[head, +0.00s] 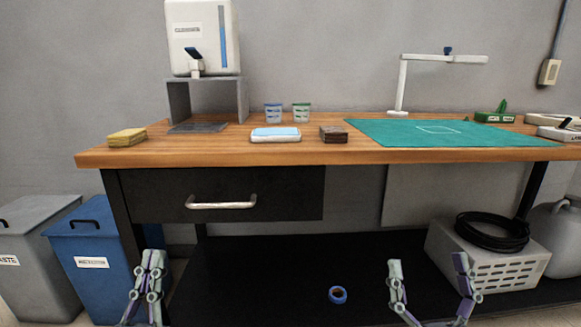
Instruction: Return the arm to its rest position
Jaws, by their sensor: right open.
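My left gripper (152,257) is at the bottom left of the head view, low in front of the table and beside the blue bin. Its two fingers point up and lie close together, with nothing visible between them. My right gripper (429,264) is at the bottom right, low in front of the table's lower shelf. Its two fingers point up and stand wide apart, with nothing between them. Most of both arms lies below the picture's edge.
The wooden tabletop (230,152) holds a green mat (440,133), cups, a sponge stack (127,137) and a dispenser (203,35). Under it are a drawer handle (221,202), a blue tape roll (338,295) and a crate (515,272) with a black coil (492,231). A blue bin (95,255) stands left.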

